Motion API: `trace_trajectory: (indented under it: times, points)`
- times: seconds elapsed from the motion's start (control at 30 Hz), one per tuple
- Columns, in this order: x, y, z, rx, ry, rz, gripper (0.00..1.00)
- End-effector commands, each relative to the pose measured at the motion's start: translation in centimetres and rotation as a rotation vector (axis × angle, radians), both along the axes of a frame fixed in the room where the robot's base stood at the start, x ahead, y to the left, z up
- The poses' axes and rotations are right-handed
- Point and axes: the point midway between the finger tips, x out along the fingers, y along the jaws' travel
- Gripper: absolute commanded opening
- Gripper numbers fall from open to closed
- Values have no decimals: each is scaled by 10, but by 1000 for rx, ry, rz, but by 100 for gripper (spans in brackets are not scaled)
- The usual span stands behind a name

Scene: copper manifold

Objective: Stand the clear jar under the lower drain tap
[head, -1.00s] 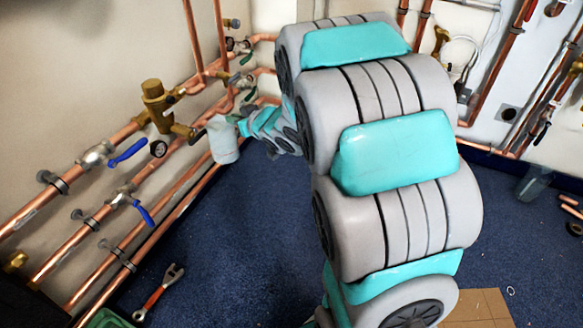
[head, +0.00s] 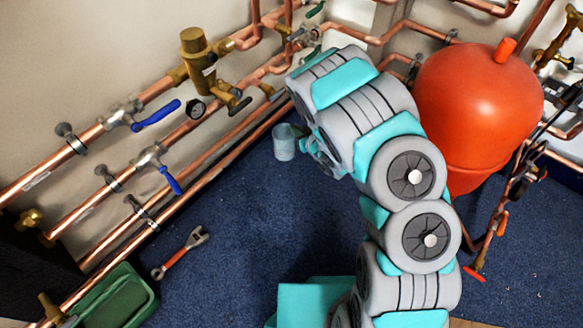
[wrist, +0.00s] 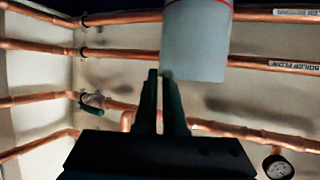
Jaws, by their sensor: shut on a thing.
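A pale, cloudy jar (head: 284,142) is held above the blue floor, near the lower copper pipes in the head view. In the wrist view the jar (wrist: 197,40) fills the top middle, with a thin red line near its upper end. My gripper (wrist: 165,78) is shut on the jar; its dark fingertips meet the jar's edge. In the head view my gripper (head: 303,138) is partly hidden by my arm. A brass tap (head: 50,306) on the lower pipe is at the bottom left, well away from the jar. Another brass fitting (head: 29,219) sits higher up.
A green tray (head: 150,310) is at the lower left, below the lower brass tap. A red-handled wrench (head: 180,252) lies on the floor. Blue-handled valves (head: 158,113) stick out from the pipes. A large red tank (head: 478,110) stands right of my arm. Open floor lies between.

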Motion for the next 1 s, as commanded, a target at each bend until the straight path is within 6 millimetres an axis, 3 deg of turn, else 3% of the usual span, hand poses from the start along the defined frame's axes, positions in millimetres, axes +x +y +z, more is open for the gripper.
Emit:
trace_trajectory:
  times: [0.03, 0.1, 0.3, 0.53, 0.67, 1.0]
  points:
    - [-9, 12, -23, -2, 10, 25, 0]
    - [-20, 26, -45, -4, 8, 56, 0]
    - [-53, 61, -98, -8, 10, 139, 0]
    - [-76, 81, -125, -10, 4, 195, 0]
    - [-71, 81, -128, -8, 1, 200, 0]
    - [-23, 69, -131, -9, -1, 198, 0]
